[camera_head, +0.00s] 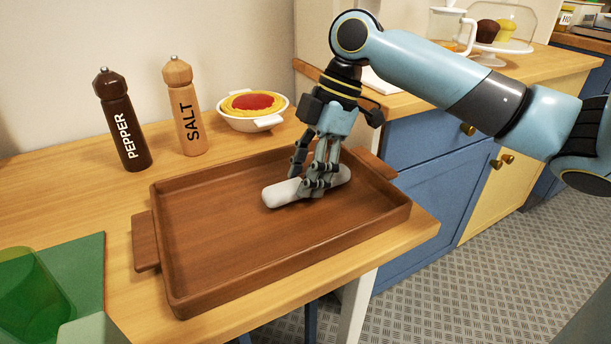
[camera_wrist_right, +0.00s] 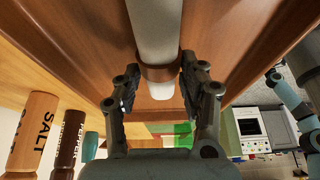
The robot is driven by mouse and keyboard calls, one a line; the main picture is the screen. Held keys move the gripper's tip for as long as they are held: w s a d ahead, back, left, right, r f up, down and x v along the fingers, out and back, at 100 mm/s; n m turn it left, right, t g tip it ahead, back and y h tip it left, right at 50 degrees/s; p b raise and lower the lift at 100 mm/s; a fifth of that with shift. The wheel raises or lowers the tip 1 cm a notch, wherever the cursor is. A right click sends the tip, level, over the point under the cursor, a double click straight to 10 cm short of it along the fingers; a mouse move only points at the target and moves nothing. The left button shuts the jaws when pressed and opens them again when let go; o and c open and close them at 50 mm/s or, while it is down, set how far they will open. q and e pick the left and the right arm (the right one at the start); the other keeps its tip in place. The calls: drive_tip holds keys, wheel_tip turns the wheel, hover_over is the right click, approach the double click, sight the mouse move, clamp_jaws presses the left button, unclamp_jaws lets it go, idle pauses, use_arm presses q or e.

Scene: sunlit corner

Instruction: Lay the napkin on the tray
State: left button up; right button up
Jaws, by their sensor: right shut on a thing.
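The napkin (camera_head: 281,195) is a white roll, and the right wrist view shows it (camera_wrist_right: 155,30) with a brown ring (camera_wrist_right: 160,73) around it. My right gripper (camera_head: 314,188) is shut on the napkin near its middle, with a finger on each side of the ring. The napkin lies lengthwise over the right half of the brown wooden tray (camera_head: 210,245), inside its rim. It is at or just above the tray floor; I cannot tell whether it touches. The tray is otherwise empty. My left gripper is out of view.
A dark pepper mill (camera_head: 123,125), a light salt mill (camera_head: 184,110) and a white pie dish (camera_head: 252,121) stand behind the tray. A green glass (camera_head: 30,295) and green mat (camera_head: 85,262) are at the lower left. The table edge is close to the tray's right side.

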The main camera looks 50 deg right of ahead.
drive_tip(key=shift+f, duration=0.25)
drive_tip(key=shift+f, duration=0.15)
drive_tip(key=o, duration=1.2)
drive_tip(key=shift+c, duration=0.2)
drive_tip(key=shift+r, duration=0.4)
drive_tip(key=p+v, duration=0.4)
drive_tip(key=v, duration=0.7)
drive_tip(key=shift+d+r, duration=0.25)
drive_tip(key=shift+r, duration=0.1)
drive_tip(key=shift+s, duration=0.2)
